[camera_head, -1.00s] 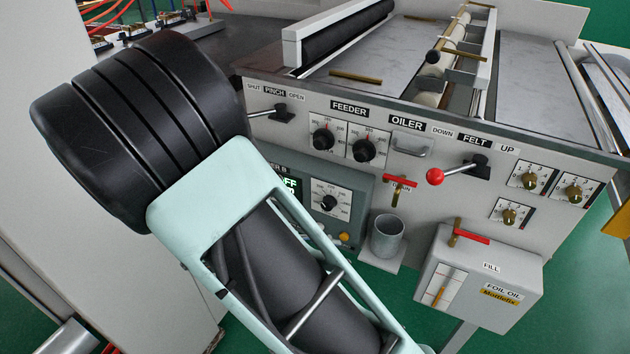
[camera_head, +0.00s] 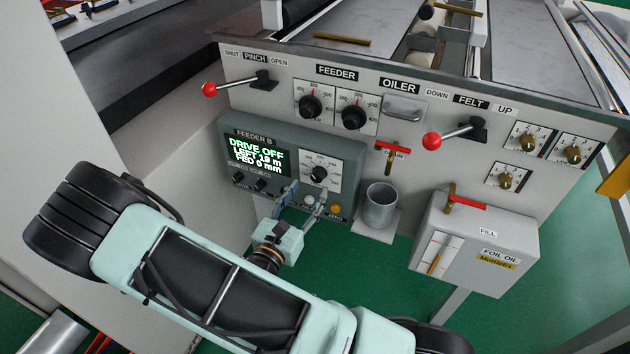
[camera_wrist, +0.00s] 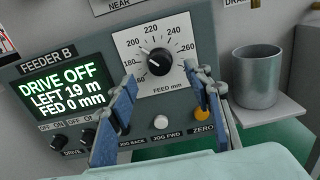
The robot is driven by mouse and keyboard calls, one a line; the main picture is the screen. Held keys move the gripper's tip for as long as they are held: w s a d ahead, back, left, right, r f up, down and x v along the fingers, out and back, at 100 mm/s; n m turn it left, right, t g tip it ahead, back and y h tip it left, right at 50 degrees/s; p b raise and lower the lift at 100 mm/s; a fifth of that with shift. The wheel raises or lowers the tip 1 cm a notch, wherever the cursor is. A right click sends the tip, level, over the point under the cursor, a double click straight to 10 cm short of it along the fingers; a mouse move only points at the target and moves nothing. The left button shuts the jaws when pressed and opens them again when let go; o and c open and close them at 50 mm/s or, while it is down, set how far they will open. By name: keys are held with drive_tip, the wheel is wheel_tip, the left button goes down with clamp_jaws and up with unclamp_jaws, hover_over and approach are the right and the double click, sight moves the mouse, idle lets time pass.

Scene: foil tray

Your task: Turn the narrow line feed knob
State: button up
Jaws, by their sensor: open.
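The grey Feeder B box (camera_head: 232,150) has a lit display (camera_head: 256,156) reading DRIVE OFF, LEFT 19 m, FED 0 mm. Beside the display is a white scale plate with a black knob (camera_head: 319,173). In the wrist view this knob (camera_wrist: 160,62) is marked FEED mm, and its pointer is toward the upper left. My gripper (camera_head: 304,192) is open and empty in front of the box, just below the knob. In the wrist view its blue-padded fingers (camera_wrist: 165,86) stand apart on either side below the knob. I cannot tell whether they touch the panel. No label reading narrow line is legible.
Two more black knobs, left (camera_head: 310,106) and right (camera_head: 354,117), sit above under FEEDER. Small switches (camera_wrist: 86,137), a white button (camera_wrist: 160,122) and a yellow button (camera_wrist: 201,114) lie near the fingers. A metal cup (camera_head: 381,207) and red-handled drain valve (camera_head: 393,145) are to the right.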

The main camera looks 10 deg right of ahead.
sight(316, 180)
drive_tip(key=x, duration=0.5)
drive_tip(key=shift+w+d, duration=0.1)
drive_tip(key=shift+w, duration=0.05)
drive_tip(key=c, duration=1.1)
drive_tip(key=shift+c, duration=0.2)
